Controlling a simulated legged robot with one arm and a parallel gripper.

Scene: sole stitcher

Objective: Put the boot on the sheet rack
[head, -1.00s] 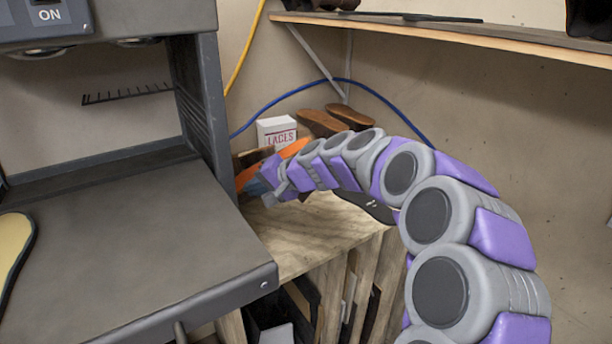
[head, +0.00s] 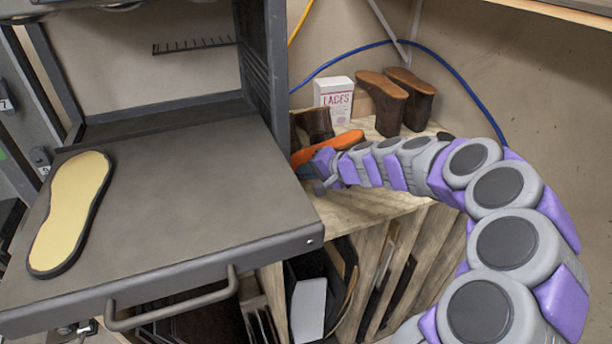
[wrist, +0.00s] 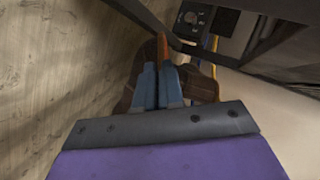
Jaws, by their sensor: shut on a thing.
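The sheet rack (head: 350,206) is a pale wooden cabinet with upright slots holding sheets, below the arm in the head view. My gripper (head: 318,166) is over the left part of its top. It also shows in the wrist view (wrist: 157,88), its blue fingers closed together. They are shut on the boot, a brown thing (wrist: 203,84) visible beside the fingers, with an orange-brown strip (wrist: 162,45) between them. In the head view an orange sole-like part (head: 330,146) shows by the gripper. My arm and fingers hide much of the boot; I cannot tell whether it touches the rack.
Two brown boots stand soles-up (head: 384,101) at the rack's back, beside a white laces box (head: 334,98). The grey machine table (head: 190,190), with a tan sole (head: 70,210), borders the rack on the left. A blue cable (head: 440,62) runs along the wall.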

